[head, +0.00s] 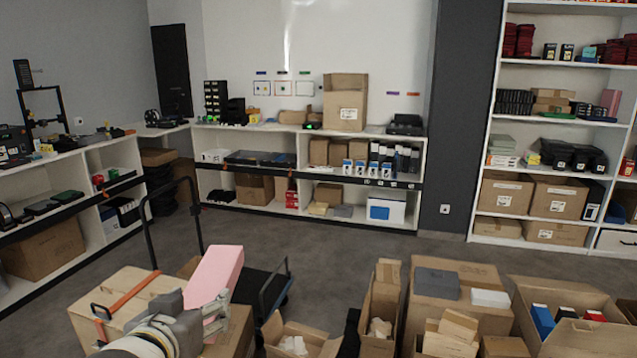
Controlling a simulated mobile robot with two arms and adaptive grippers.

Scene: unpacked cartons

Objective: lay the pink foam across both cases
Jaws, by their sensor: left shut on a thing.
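The pink foam (214,272) is a long block, held tilted at the lower left of the head view. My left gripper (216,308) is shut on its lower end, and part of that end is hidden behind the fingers. A dark grey case (437,283) and a smaller white case (490,298) lie flat, side by side with a small gap, on a large closed carton (482,271) at the lower right. The foam is well to the left of both and apart from them. My right gripper is not in view.
Open cartons (300,338) and a tall narrow open carton (381,305) stand between the foam and the cases. An open carton with coloured boxes (568,312) is at the right. A dark cart (262,288) and a strapped carton (125,292) are near my left arm. Floor behind is clear.

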